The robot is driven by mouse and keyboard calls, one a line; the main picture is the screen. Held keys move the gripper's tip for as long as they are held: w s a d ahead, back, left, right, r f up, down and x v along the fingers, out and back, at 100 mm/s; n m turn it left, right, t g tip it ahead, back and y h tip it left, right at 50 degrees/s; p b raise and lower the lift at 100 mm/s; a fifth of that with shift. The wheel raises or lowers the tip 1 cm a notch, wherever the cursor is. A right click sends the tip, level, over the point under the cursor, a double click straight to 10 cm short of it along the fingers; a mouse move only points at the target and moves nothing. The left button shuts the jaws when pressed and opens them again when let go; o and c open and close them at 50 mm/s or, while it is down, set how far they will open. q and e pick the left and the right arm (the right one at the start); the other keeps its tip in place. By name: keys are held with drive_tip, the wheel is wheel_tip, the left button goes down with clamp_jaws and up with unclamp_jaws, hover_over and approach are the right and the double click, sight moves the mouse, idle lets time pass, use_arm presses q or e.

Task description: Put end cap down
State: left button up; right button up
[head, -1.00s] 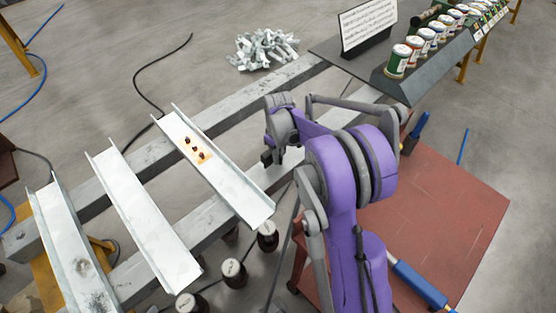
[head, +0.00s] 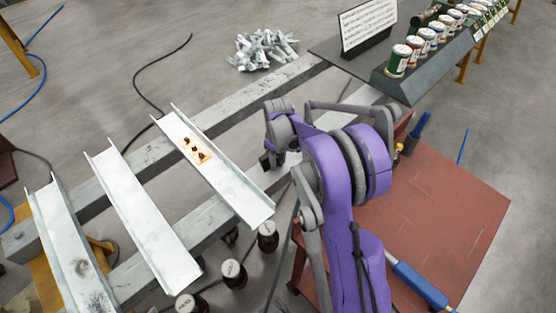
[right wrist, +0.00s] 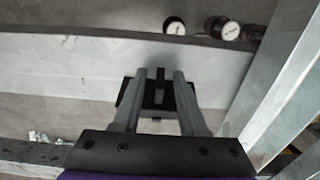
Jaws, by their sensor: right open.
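My right gripper (head: 271,160) is low beside the right-hand steel channel (head: 232,185), just above the near grey beam (head: 262,178). In the right wrist view, its two fingers (right wrist: 160,75) stand apart, with a pale grey surface below them. A small black slotted piece (right wrist: 160,98) shows between and around the fingers. I cannot tell whether it is the end cap or part of the fingers, nor whether it touches the surface. My left gripper is not in view.
Two more channels (head: 142,215) (head: 70,250) lie across the beams at left. Dark round-topped bottles (head: 267,236) stand below the near beam. A pile of metal pieces (head: 262,50) lies on the floor. A dark rack (head: 425,78) holds several tins. An orange label lies on the right-hand channel.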

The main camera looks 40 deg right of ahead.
sight(278, 158)
wheel_tip(278, 158, up, 12)
drive_tip(key=p, duration=0.1)
drive_tip(key=s+a+r+t, duration=0.2)
drive_tip(key=s+a+r, duration=0.1)
drive_tip(key=s+a, duration=0.65)
drive_tip(key=s+a+f+m+t, duration=0.1)
drive_tip(key=s+a+f+t, duration=0.2)
drive_tip(key=s+a, duration=0.7)
drive_tip(key=shift+s+a+f, duration=0.2)
drive_tip(key=shift+s+f, duration=0.2)
drive_tip(key=shift+f, duration=0.3)
